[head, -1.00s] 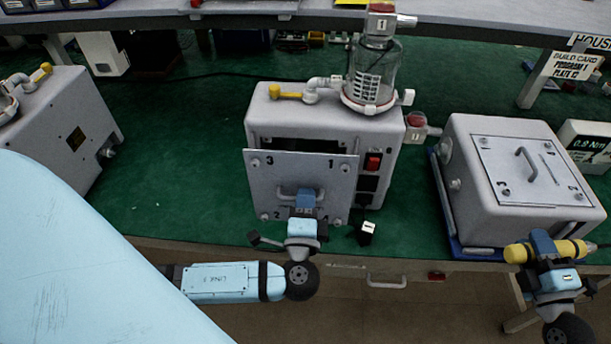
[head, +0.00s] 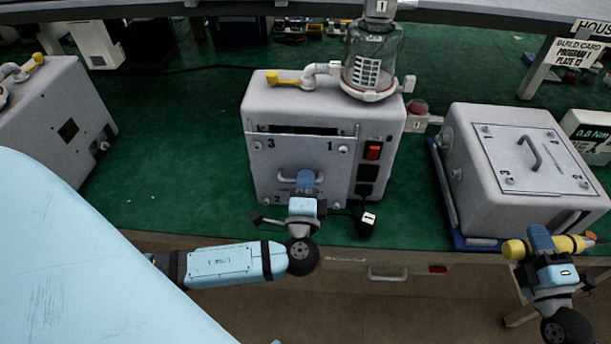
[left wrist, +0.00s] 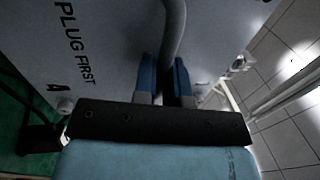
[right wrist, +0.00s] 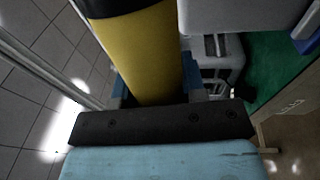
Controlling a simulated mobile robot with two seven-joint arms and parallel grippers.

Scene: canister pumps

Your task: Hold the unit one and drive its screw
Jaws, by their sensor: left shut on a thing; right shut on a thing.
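Unit one (head: 300,108) is the grey box at the centre of the bench, with a clear canister (head: 372,62) on top. A grey plate (head: 272,160) with numbered corners stands at its front, with a dark gap above its top edge. My left gripper (head: 305,183) is shut on the plate's handle (left wrist: 173,35); the left wrist view shows "PLUG FIRST" on the plate. My right gripper (head: 540,236) is shut on a yellow and black driver (right wrist: 147,50), at lower right, away from unit one.
Another grey box (head: 520,190) with a numbered plate lies in a blue tray (head: 447,205) at right, beside a 0.8 Nm display (head: 590,140). A black plug-like piece (head: 366,225) marked 1 is near the bench edge. Another unit (head: 50,120) stands at left.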

